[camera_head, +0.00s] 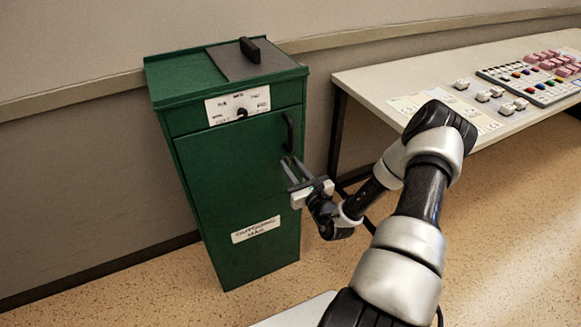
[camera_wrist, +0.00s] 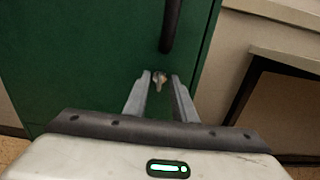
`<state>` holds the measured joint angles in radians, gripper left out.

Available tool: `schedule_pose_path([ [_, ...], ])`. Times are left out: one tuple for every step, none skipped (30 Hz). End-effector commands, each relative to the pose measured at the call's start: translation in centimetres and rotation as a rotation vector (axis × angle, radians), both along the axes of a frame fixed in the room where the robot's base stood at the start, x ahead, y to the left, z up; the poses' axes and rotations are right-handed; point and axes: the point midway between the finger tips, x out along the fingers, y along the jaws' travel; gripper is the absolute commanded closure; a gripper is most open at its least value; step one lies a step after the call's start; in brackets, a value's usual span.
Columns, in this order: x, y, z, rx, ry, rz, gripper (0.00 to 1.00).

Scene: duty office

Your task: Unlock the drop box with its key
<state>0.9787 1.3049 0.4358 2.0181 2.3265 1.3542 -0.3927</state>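The green drop box (camera_head: 215,180) stands upright against the wall, with a black vertical handle (camera_head: 288,132) on the right of its door and an "outgoing mail" label lower down. In the wrist view, a small metallic key (camera_wrist: 159,82) shows at the door just below the handle (camera_wrist: 171,25). My gripper (camera_head: 291,161) is at the door's right side, below the handle. In the wrist view its two fingers (camera_wrist: 159,84) are apart, with the key between their tips and gaps on both sides. The key is hidden or too small to make out in the head view.
A black grip (camera_head: 250,50) is on the box's lid. A table (camera_head: 372,88) with a button console (camera_head: 540,82) and small switch blocks stands at the right. The speckled floor (camera_head: 150,280) before the box is clear.

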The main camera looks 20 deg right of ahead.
Motion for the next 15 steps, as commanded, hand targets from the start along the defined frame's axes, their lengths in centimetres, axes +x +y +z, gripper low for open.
schedule_pose_path([
  [0.40,0.00,-0.04,-0.001,0.000,0.000,0.76],
  [0.55,0.01,-0.04,-0.001,0.000,0.000,0.76],
  [0.70,0.02,-0.03,0.000,0.001,0.000,0.76],
  [0.77,0.03,-0.03,0.000,0.001,0.000,0.76],
  [0.82,0.03,-0.01,0.000,0.001,0.000,0.76],
  [0.86,0.03,0.00,0.000,0.001,-0.001,0.76],
  [0.87,0.03,0.00,0.000,0.001,-0.001,0.76],
  [0.87,0.03,0.01,0.001,0.001,-0.001,0.76],
  [0.86,0.03,0.01,0.001,0.001,0.000,0.76],
  [0.86,0.04,0.01,0.001,0.001,0.000,0.76],
  [0.85,0.04,0.01,0.001,0.001,0.000,0.76],
  [0.85,0.03,0.01,0.001,0.001,0.000,0.77],
  [0.85,0.03,0.01,0.000,0.001,0.000,0.83],
  [0.84,0.03,0.00,0.000,0.001,0.000,0.88],
  [0.84,0.03,0.00,0.000,0.001,0.000,0.94],
])
